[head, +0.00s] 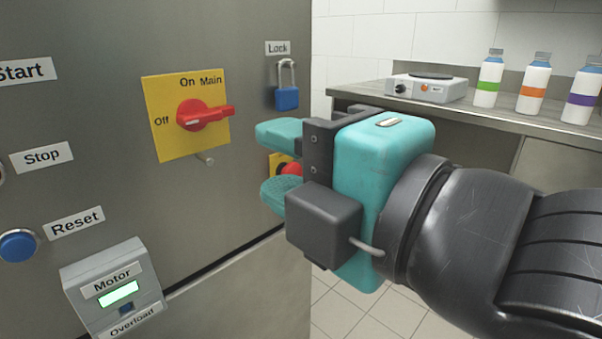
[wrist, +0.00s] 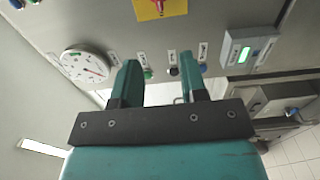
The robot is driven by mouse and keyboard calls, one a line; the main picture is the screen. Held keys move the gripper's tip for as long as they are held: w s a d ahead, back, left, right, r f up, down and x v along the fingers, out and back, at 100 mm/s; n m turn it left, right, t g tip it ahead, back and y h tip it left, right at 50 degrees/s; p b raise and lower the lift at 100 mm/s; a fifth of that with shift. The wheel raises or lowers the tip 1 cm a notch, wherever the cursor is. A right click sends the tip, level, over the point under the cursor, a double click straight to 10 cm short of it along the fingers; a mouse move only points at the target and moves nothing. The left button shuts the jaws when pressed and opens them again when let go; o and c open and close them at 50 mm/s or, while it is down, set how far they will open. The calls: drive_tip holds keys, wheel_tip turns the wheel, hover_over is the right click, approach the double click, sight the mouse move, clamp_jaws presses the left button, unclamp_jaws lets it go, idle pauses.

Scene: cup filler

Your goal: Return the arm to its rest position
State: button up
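My gripper (head: 280,160) is teal with a black bracket and sits in the middle of the head view, at the end of my dark arm. Its two fingers are spread apart with a gap between them. In the wrist view, my gripper (wrist: 158,84) also shows two separate teal fingers with nothing between them. In the head view it is to the right of the red main switch (head: 198,115), apart from it, and in front of a red button on a yellow plate (head: 291,168), which it partly hides.
The grey panel carries a blue padlock (head: 287,97), a blue Reset button (head: 18,245) and a motor overload box (head: 113,288). The wrist view shows a round gauge (wrist: 85,66). A counter (head: 490,117) with a hot plate (head: 427,88) and three bottles stands at the right.

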drive_tip(key=w+d+f+m+g+h, duration=0.3)
drive_tip(key=w+d+f+m+h, duration=0.2)
drive_tip(key=d+f+m+h, duration=0.5)
drive_tip(key=s+d+f+m+g, duration=0.5)
drive_tip(key=s+d+m+g, duration=0.3)
drive_tip(key=m, duration=0.3)
wheel_tip(320, 180, up, 26)
drive_tip(key=p, duration=2.6)
drive_tip(key=shift+g, duration=0.3)
